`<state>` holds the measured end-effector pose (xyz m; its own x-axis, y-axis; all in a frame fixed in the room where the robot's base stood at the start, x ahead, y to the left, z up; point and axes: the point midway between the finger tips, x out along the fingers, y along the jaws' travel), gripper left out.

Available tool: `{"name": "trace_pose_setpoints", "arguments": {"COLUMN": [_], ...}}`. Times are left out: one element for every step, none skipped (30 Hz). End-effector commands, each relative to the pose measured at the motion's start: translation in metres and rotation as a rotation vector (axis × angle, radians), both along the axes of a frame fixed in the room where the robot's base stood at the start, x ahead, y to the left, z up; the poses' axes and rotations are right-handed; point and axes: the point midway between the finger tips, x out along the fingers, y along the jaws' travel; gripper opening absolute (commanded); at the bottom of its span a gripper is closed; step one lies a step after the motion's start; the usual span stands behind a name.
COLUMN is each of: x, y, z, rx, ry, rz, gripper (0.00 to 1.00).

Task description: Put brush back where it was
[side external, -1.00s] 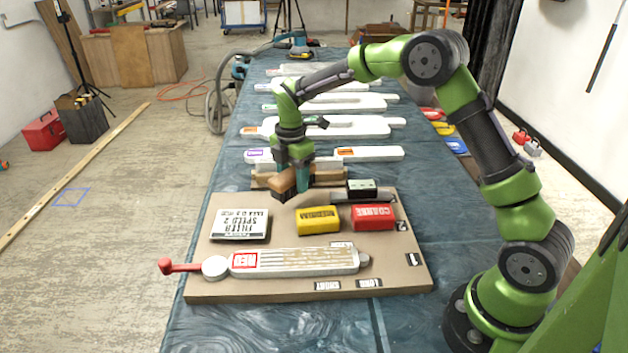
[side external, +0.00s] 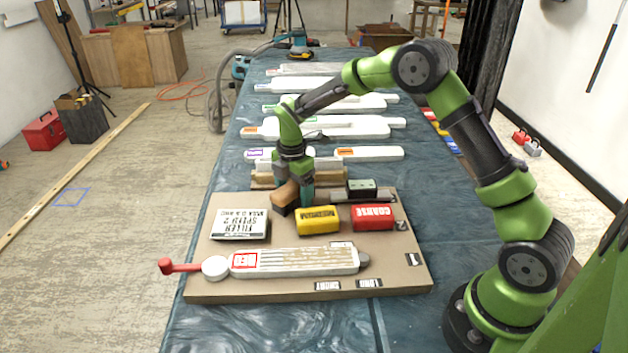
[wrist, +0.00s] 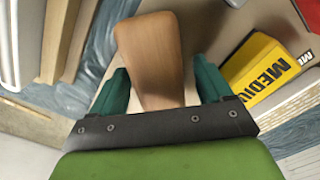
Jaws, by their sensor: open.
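The brush (side external: 284,194) has a tan wooden body with a dark underside. It is at the far edge of the brown board (side external: 225,291), left of the yellow MEDIUM block (side external: 318,220). My gripper (side external: 294,198) is low over it with its fingers down. In the wrist view, the brush's wooden handle (wrist: 149,62) lies between the two teal fingers of my gripper (wrist: 163,85). The fingers are open, with a gap beside the wood at least on the right. The brush's underside contact with the board is mostly hidden.
On the board are a red COARSE block (side external: 372,217), a white FILLER box (side external: 240,224), a dark green-topped block (side external: 361,188) and a long RED-labelled tool (side external: 300,261). A wooden rack (side external: 330,178) stands just behind. Several white pieces lie farther along the table.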

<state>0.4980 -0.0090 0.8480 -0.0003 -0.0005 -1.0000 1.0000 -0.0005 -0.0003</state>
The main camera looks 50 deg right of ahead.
Motion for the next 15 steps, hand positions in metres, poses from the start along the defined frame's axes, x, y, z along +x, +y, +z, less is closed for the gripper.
{"name": "trace_pose_setpoints", "arguments": {"x": [0.000,0.000,0.000,0.000,0.000,0.000,0.001,0.001,0.001,0.001,0.001,0.001,0.001,0.001,0.001], "y": [0.000,0.000,0.000,0.000,0.000,0.000,0.000,0.000,0.000,0.000,0.000,0.000,0.000,0.000,0.000], "z": [0.000,0.000,0.000,0.001,0.002,0.004,0.007,0.010,0.015,0.020,0.026,0.034,0.041,0.048,0.057], "rx": [0.000,0.000,0.000,0.000,0.000,0.000,0.000,0.000,0.000,0.000,0.000,-0.001,-0.001,0.000,0.000], "ry": [0.000,0.000,0.000,-0.001,-0.001,-0.002,-0.003,-0.004,-0.003,-0.005,-0.005,-0.006,-0.006,-0.007,-0.006], "rz": [0.000,0.000,0.000,0.000,0.000,0.000,0.000,0.000,-0.001,-0.001,-0.001,0.000,0.000,-0.001,-0.001], "gripper": [0.79,0.79,0.79,0.79,0.79,0.79,0.79,0.79,0.79,0.79,0.79,0.79,0.79,0.79,0.79]}}
